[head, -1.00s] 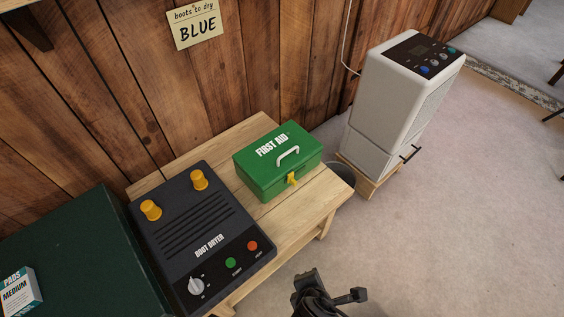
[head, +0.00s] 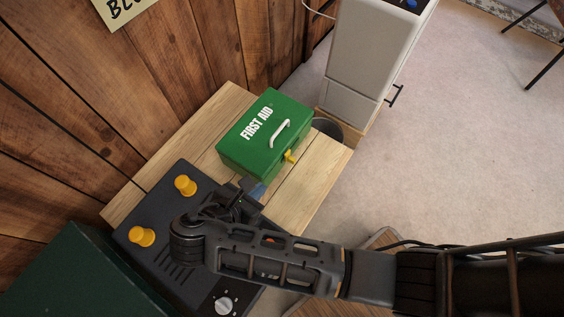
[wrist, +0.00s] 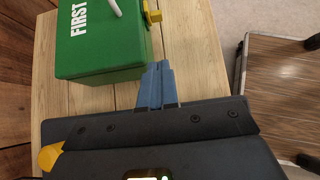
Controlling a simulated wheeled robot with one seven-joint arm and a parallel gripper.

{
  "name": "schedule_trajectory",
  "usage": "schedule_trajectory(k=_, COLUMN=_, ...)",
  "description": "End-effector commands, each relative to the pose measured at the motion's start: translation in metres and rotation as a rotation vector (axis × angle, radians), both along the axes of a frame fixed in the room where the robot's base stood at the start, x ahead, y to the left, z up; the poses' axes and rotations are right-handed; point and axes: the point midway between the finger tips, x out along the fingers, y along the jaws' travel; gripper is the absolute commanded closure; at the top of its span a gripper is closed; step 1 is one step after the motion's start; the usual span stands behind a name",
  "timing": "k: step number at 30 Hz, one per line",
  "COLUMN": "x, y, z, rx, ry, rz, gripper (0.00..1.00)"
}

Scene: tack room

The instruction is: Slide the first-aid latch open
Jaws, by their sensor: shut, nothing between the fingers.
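The green first-aid box (head: 245,142) with a white handle sits on the wooden bench, lid closed. Its yellow latch (head: 291,156) is on the front face, toward the right in the head view.
The dark boot dryer (head: 160,262) with yellow posts (head: 185,185) stands beside the box, under my arm. Bare bench top (head: 310,185) lies in front of the latch. A white appliance (head: 365,60) and a dark bin (head: 328,127) stand beyond the bench.

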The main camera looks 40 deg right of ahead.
Motion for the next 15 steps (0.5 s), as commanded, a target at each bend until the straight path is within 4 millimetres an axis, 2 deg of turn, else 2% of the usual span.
schedule_trajectory(k=7, x=0.003, y=-0.013, z=-0.013, rx=0.0, ry=0.001, rz=-0.003, gripper=1.0)
schedule_trajectory(k=15, x=0.015, y=-0.049, z=-0.048, rx=0.0, ry=0.001, rz=-0.004, gripper=1.0)
